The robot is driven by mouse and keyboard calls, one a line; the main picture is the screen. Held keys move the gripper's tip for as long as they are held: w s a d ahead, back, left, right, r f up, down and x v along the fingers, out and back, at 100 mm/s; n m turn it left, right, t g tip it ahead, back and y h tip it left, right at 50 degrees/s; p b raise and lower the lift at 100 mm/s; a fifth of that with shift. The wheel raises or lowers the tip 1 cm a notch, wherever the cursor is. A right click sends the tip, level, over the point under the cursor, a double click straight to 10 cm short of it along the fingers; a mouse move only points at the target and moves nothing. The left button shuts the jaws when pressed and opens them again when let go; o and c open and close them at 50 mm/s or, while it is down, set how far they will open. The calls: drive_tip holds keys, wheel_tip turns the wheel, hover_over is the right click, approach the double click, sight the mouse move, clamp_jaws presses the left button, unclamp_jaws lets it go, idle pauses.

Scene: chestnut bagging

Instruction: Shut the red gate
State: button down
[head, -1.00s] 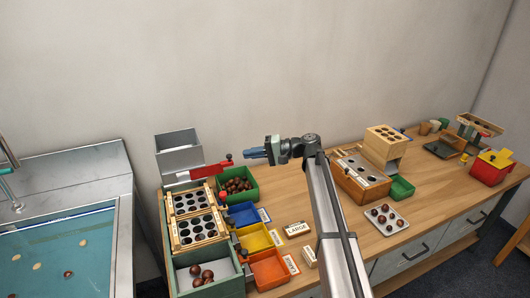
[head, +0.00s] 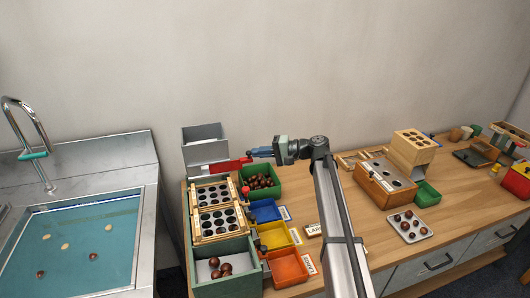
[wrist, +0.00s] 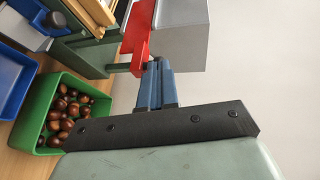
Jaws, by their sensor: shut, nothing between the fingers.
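The red gate (head: 229,165) is a flat red bar at the front of a grey hopper (head: 204,146), sticking out to the right of it. My gripper (head: 254,152) has blue fingers, shut and empty, pointing left at the gate's right end. In the wrist view the gate (wrist: 135,32) lies just beyond the tips of my gripper (wrist: 158,64), beside the grey hopper (wrist: 181,35). The tips look touching or very close to the gate; I cannot tell which.
A green bin of chestnuts (head: 278,188) stands right below my gripper. Wooden hole trays (head: 195,213) lie in front of the hopper. A sink (head: 150,205) is at the left.

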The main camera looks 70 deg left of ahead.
sight(248, 154)
drive_tip(key=shift+s, duration=2)
